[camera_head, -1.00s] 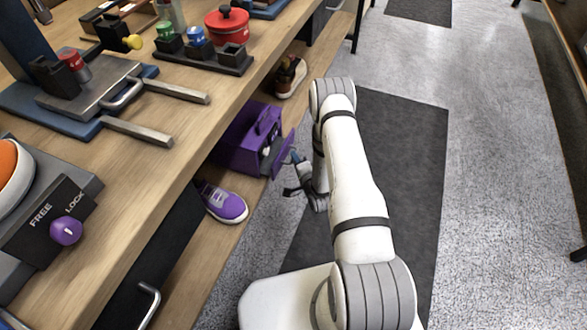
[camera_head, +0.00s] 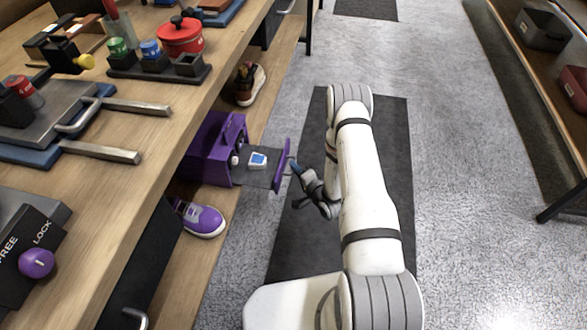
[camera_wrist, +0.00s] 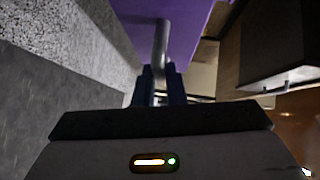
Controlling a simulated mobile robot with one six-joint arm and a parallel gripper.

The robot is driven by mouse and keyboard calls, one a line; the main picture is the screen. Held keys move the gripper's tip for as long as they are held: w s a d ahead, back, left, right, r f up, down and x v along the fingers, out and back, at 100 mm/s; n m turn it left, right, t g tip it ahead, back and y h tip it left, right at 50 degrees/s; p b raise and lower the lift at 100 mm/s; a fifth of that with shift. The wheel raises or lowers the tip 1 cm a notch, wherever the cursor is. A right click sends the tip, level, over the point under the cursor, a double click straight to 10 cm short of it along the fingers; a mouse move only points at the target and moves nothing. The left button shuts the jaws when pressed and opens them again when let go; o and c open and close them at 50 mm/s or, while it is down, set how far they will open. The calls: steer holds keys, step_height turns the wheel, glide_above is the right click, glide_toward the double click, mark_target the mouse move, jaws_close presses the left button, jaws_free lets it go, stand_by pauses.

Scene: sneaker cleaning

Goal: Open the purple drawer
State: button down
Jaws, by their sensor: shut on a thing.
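The purple drawer's box (camera_head: 207,150) sits on the lower shelf under the workbench. Its drawer is pulled well out to the right, with the purple front panel (camera_head: 281,168) standing clear of the box. A blue and white item (camera_head: 258,161) and a small white item lie inside on the dark drawer floor. My gripper (camera_head: 294,165) is at the outer side of the front panel. In the wrist view, my gripper's dark fingers (camera_wrist: 158,88) are closed around the grey bar handle (camera_wrist: 162,45), which stands out from the purple front (camera_wrist: 195,25).
A purple sneaker (camera_head: 202,219) and a brown shoe (camera_head: 249,84) stand on the lower shelf on either side of the box. The bench edge overhangs them. The floor with its dark mat (camera_head: 388,120) is open to the right, up to a shelf (camera_head: 560,110).

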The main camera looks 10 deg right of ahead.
steer(key=shift+w+d, duration=0.15)
steer(key=shift+w, duration=0.05)
steer(key=c, duration=1.7)
jaws_free()
steer(key=shift+f, duration=0.1)
steer(key=shift+o, duration=1.1)
steer(key=shift+a, duration=0.2)
steer(key=p+v, duration=0.2)
steer(key=v, duration=0.5)
steer(key=shift+s, duration=0.35)
steer(key=shift+d, duration=0.15)
